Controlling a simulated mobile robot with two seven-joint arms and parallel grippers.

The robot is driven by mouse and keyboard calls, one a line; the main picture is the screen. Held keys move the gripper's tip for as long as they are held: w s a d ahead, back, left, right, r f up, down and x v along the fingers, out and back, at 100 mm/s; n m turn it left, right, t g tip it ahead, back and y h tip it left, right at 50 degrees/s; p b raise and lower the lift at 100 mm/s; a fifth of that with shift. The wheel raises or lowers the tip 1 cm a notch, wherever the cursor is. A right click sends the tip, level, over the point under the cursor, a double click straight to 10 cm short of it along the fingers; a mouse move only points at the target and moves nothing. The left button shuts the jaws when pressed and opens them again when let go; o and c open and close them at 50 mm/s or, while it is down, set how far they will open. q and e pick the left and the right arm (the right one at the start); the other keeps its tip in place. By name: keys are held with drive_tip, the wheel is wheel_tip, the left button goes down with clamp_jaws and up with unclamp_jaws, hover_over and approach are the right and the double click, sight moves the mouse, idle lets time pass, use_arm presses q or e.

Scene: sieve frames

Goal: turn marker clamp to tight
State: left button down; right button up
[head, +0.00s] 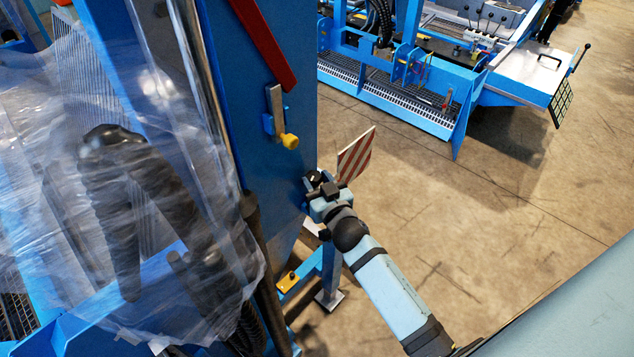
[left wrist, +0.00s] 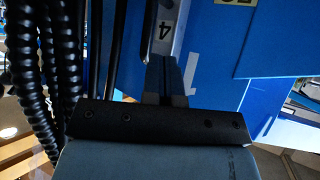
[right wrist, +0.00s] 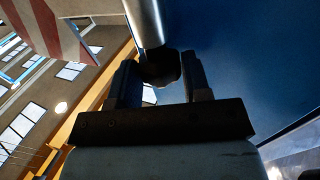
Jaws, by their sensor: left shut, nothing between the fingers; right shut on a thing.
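The striped red-and-white marker plate (head: 356,155) stands out from the side of the blue column and shows in the right wrist view (right wrist: 48,28). A dark round knob (right wrist: 160,70), which looks like the marker clamp, sits at the end of a metal rod (right wrist: 144,20). My right gripper (head: 316,182) is at the column's right edge, just below the plate. Its fingers (right wrist: 160,78) are shut on the dark knob, one on each side. The clamp's setting cannot be read. My left gripper (left wrist: 165,72) is shut and empty in front of the blue machine.
A yellow knob (head: 290,141) on a metal latch and a red bar (head: 262,42) are on the column (head: 225,60) above my right gripper. Clear film (head: 215,200) and black hoses (head: 170,190) fill the left. Open concrete floor (head: 480,220) lies to the right.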

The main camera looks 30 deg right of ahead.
drive_tip(key=o, duration=0.9)
drive_tip(key=shift+o, duration=0.2)
drive_tip(key=shift+s, duration=0.25)
drive_tip(key=s+b, duration=0.2)
drive_tip(key=s, duration=1.1)
drive_tip(key=shift+s+a, duration=0.15)
drive_tip(key=shift+a, duration=0.2)
